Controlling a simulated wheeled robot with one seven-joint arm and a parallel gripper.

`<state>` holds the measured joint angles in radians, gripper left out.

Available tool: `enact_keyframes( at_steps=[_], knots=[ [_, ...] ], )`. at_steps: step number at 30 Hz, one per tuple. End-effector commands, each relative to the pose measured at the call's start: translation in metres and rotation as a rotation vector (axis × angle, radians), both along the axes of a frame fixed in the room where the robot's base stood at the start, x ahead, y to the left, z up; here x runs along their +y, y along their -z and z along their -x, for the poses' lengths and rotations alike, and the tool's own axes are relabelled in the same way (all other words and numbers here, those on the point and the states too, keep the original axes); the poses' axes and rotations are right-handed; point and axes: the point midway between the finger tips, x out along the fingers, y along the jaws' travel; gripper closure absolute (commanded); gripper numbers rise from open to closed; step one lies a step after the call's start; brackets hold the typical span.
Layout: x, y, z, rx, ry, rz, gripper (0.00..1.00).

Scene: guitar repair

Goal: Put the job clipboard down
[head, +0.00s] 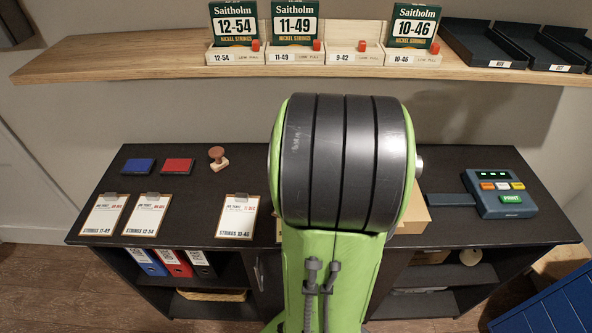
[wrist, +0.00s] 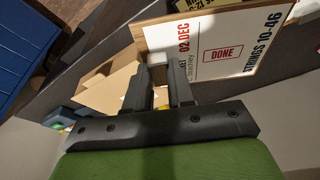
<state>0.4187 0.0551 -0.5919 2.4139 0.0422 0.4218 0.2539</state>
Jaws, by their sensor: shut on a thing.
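A clipboard with a white sheet (wrist: 222,42) reads "02 DEC" and "STRINGS 10-46" and carries a red "DONE" stamp mark in the wrist view. My gripper (wrist: 160,70) is shut on its edge. In the head view my arm covers the gripper and nearly all of this clipboard. I cannot tell whether it touches the bench. Three other clipboards lie on the dark bench (head: 330,238): "STRINGS 11-49" (head: 104,215), "STRINGS 12-54" (head: 146,215) and another "STRINGS 10-46" (head: 237,217), left of my arm.
A blue ink pad (head: 139,166), a red ink pad (head: 178,166) and a wooden stamp (head: 218,158) sit at the back left. A cardboard box (head: 413,216) is partly behind my arm. A printer device (head: 499,196) stands right. A shelf (head: 150,56) with string boxes hangs above.

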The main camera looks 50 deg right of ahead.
Motion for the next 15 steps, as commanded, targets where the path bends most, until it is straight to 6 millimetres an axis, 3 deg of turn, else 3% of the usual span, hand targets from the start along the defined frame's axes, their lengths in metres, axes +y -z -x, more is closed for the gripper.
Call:
enact_keyframes(
  at_steps=[4,15],
  knots=[
    [-0.018,-0.001,-0.01,0.003,0.015,0.004,1.0],
    [-0.091,0.0,-0.068,0.005,0.01,0.004,1.0]
  ],
)
